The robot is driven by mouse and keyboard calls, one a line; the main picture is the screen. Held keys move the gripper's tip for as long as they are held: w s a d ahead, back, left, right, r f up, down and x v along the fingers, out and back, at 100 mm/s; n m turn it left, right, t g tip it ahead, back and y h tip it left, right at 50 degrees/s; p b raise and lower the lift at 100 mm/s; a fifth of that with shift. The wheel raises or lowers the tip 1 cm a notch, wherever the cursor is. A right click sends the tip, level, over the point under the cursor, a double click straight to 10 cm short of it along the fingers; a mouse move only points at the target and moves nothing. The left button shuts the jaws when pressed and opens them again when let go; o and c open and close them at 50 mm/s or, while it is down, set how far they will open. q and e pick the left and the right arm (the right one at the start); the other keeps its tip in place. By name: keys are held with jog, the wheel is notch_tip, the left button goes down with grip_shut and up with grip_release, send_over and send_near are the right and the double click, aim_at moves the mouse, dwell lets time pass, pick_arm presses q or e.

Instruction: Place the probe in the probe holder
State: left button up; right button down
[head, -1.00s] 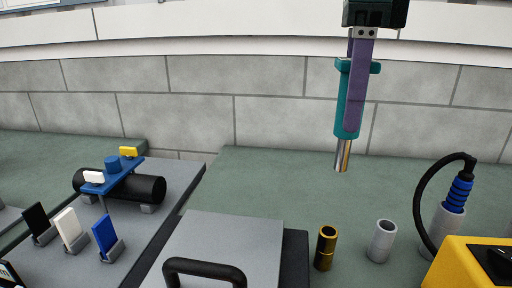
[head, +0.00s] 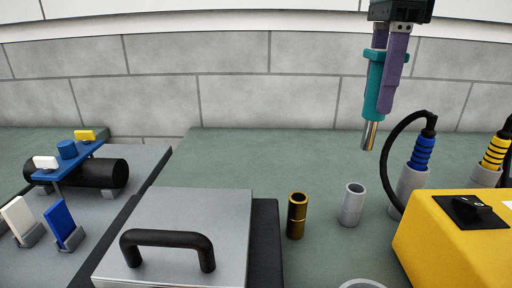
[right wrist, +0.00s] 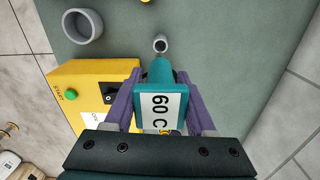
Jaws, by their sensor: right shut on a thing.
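The probe (head: 373,88) has a teal handle and a shiny metal tip, tilted slightly with the tip down. A "60 C" label on its end shows in the right wrist view (right wrist: 161,112). My right gripper (head: 386,98) is shut on the handle with purple fingers and holds the probe in the air. A grey open tube (head: 352,206), likely the probe holder, stands empty on the green bench, below and slightly left of the tip in the head view. It also shows beyond the probe in the right wrist view (right wrist: 160,43). My left gripper is out of view.
A brass tube (head: 297,216) stands left of the grey one. A yellow box (head: 450,240) with a black switch is at right. Blue-banded (head: 423,153) and yellow-banded (head: 494,152) cabled handles stand behind it. A handled grey lid (head: 205,205) is at left. A wide grey cup (right wrist: 83,25) stands nearby.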

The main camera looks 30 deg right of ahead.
aim_at(366, 149)
notch_tip(366, 149, down, 11)
jog(key=shift+f, duration=0.1)
dwell(0.3)
jog(key=shift+f, duration=0.1)
jog(key=shift+c, duration=1.1)
grip_release()
notch_tip(366, 149, up, 12)
jog(key=shift+r, duration=0.15)
